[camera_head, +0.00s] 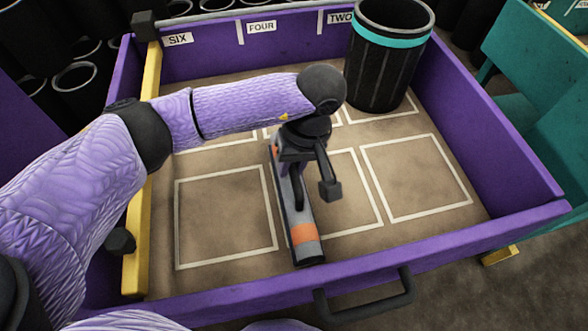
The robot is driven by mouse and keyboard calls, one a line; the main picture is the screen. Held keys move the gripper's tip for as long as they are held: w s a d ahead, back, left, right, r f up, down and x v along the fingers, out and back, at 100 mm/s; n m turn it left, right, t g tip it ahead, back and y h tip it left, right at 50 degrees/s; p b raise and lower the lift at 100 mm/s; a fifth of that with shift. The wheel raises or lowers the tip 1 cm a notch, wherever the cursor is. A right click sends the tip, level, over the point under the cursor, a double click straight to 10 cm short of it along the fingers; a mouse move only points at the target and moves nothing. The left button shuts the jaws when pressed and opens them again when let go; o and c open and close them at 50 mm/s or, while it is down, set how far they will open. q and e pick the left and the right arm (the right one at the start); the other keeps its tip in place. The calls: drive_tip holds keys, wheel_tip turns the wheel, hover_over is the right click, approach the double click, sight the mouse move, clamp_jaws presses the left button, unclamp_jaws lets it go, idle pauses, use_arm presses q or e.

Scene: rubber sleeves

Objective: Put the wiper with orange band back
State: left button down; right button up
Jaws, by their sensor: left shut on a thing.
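The wiper with orange band (305,234) is a long grey bar with a dark tip at its near end. It lies lengthwise or hangs low over the brown floor of the purple-walled tray (480,175), near the middle; I cannot tell whether it touches the floor. My left gripper (299,185) is above the wiper's middle and shut on it. My gripper and wrist hide the wiper's far part. My right gripper is not in view.
A black bin with a teal band (385,75) stands at the tray's back right, by the label TWO (340,17). Labels SIX (178,39) and FOUR (262,27) are on the back wall. White outlined squares at the front left and front right are empty. Dark tubes lie behind.

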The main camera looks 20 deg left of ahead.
use_arm(q)
drive_tip(key=shift+f, duration=0.25)
drive_tip(key=c, duration=0.6)
unclamp_jaws()
drive_tip(key=shift+r, duration=0.1)
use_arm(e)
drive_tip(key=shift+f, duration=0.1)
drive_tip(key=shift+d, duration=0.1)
use_arm(q)
drive_tip(key=p+v, duration=0.6)
drive_tip(key=v, duration=0.6)
drive_tip(key=shift+r, duration=0.15)
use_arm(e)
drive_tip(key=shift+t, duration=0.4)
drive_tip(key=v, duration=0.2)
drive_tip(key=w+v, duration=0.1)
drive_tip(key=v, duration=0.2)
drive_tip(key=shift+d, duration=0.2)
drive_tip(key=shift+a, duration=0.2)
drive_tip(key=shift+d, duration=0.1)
